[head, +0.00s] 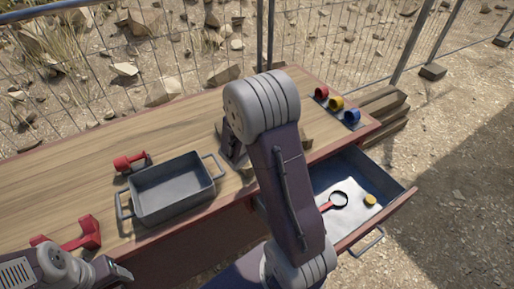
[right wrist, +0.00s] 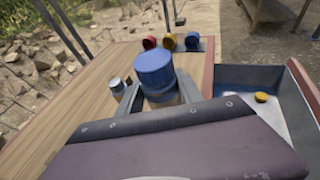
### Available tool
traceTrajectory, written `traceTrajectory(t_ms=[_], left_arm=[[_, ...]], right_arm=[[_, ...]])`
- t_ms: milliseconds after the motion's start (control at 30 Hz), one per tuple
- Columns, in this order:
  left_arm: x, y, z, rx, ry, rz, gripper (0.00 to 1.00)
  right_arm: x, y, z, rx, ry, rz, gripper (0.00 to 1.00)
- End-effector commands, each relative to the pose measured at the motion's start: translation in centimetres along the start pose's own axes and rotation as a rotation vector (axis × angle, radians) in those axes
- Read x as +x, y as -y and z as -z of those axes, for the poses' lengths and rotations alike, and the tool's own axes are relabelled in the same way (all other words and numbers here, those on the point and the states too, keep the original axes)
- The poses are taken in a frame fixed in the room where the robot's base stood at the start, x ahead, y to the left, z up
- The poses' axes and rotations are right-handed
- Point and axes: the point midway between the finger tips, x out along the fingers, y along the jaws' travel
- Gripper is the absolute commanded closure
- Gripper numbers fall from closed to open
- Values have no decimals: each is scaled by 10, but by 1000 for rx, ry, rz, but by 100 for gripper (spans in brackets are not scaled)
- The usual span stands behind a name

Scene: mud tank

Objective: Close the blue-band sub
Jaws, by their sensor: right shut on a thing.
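A cylinder with a blue top (right wrist: 155,75) and a paler lower part stands upright between the fingers of my right gripper (right wrist: 157,88) in the right wrist view. The gripper is shut on it. Its lower part is mostly hidden by my wrist, and in the head view my right arm hides it. A red cup (head: 321,93), a yellow cup (head: 336,103) and a blue cup (head: 351,116) lie in a row at the table's far right corner. My left gripper (head: 118,272) is at the bottom left edge; its jaws are not clear.
A grey tray (head: 146,212) with handles stands on the wooden table (head: 60,190). Red tools (head: 129,162) lie left of it. An open drawer (head: 400,202) at the right holds a magnifier (head: 338,201) and a yellow disc (head: 370,200). A small jar (right wrist: 118,86) stands beside my gripper.

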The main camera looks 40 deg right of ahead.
Motion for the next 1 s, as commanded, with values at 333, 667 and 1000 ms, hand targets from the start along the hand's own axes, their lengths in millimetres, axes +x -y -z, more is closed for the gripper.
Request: traceTrajectory(t_ms=[333, 667, 1000], left_arm=[[2, 0, 0, 0, 0, 0, 36], [2, 0, 0, 0, 0, 0, 36], [8, 0, -1, 0, 0, 0, 36]], right_arm=[[-17, -68, 53, 0, 2, -3, 100], [-20, -81, 62, 1, 2, 0, 100], [-10, -80, 93, -3, 1, 0, 100]])
